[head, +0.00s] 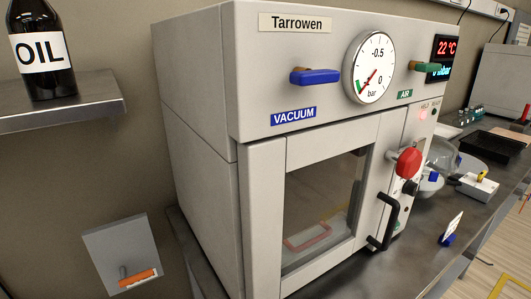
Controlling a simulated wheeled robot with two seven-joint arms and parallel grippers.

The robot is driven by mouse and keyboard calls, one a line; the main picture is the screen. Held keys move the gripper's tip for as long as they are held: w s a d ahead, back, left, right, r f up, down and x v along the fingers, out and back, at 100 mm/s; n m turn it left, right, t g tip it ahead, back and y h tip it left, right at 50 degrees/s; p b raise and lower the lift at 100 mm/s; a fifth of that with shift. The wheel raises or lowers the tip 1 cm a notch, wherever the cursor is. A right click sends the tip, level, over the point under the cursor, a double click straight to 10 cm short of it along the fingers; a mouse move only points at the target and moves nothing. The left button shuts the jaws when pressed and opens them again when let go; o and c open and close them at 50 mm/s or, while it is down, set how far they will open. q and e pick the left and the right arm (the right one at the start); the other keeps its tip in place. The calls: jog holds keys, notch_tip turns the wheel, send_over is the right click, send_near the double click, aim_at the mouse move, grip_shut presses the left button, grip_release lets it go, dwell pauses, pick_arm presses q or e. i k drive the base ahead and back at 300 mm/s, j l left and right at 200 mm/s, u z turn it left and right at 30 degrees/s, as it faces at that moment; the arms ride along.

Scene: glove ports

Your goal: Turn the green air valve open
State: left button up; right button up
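The green air valve (426,67) is a small lever handle at the right of the oven's upper front panel. It lies roughly horizontal, with its hub at its left end. The green AIR label (405,93) is below it. The round pressure gauge (368,68) is left of the valve, its red needle pointing to the lower left near the green mark. The blue vacuum valve (315,76) also lies roughly horizontal, above the VACUUM label (293,116). Neither of my grippers is in view.
The grey Tarrowen oven (210,85) has a closed windowed door with a black handle (385,222) and a red knob (406,161). A digital display (442,56) is behind the air valve. An oil bottle (40,50) stands on the left shelf (85,100). The bench (400,268) holds items at right.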

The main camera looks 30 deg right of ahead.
aim_at(417, 65)
jog(key=z, duration=1.95)
